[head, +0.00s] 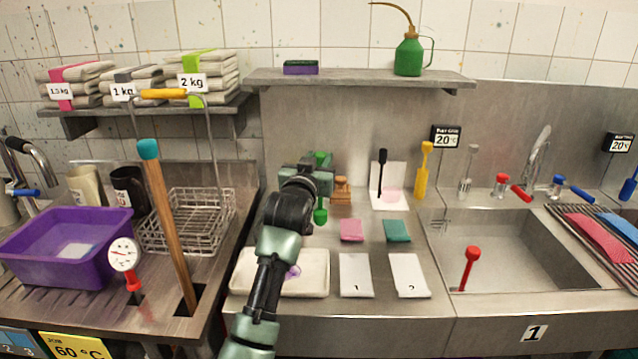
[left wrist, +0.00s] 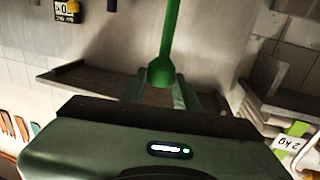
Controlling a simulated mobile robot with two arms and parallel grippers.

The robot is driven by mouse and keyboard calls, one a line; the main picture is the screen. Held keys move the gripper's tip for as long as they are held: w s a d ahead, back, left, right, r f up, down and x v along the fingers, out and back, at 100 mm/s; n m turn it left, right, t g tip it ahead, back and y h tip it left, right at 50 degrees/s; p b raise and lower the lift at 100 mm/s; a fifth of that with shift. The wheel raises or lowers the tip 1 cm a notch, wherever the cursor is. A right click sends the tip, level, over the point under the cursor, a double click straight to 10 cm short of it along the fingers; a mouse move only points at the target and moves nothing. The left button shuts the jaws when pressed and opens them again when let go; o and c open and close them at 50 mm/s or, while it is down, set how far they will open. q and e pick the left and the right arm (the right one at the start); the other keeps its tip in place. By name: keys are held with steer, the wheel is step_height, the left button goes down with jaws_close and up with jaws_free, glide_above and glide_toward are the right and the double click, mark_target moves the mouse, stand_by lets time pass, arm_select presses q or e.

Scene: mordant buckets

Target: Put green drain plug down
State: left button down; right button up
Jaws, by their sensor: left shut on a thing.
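My left gripper (head: 321,178) is shut on the green drain plug (head: 320,214) and holds it above the steel counter, behind the white tray (head: 318,284). The plug's lower end shows below the gripper and a bit of green shows above it; its middle is hidden by the gripper. In the left wrist view the green plug (left wrist: 169,38) shows as a thin stem with a rounded part between the fingers (left wrist: 160,92). My right gripper is not in view.
A small brown wooden object (head: 341,190) stands close right of the gripper. A pink cloth (head: 351,230), a teal cloth (head: 397,231) and white cards 1 (head: 356,274) and 2 (head: 409,274) lie nearby. A shelf (head: 355,80) hangs above.

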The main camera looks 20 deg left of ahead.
arm_select(q)
step_height(320, 180, down, 6)
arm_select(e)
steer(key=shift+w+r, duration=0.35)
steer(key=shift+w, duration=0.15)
arm_select(q)
steer(key=shift+f, duration=0.1)
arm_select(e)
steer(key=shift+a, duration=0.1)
arm_select(q)
steer(key=c, duration=1)
jaws_free()
steer(key=shift+c, duration=0.2)
steer(key=shift+s, duration=0.1)
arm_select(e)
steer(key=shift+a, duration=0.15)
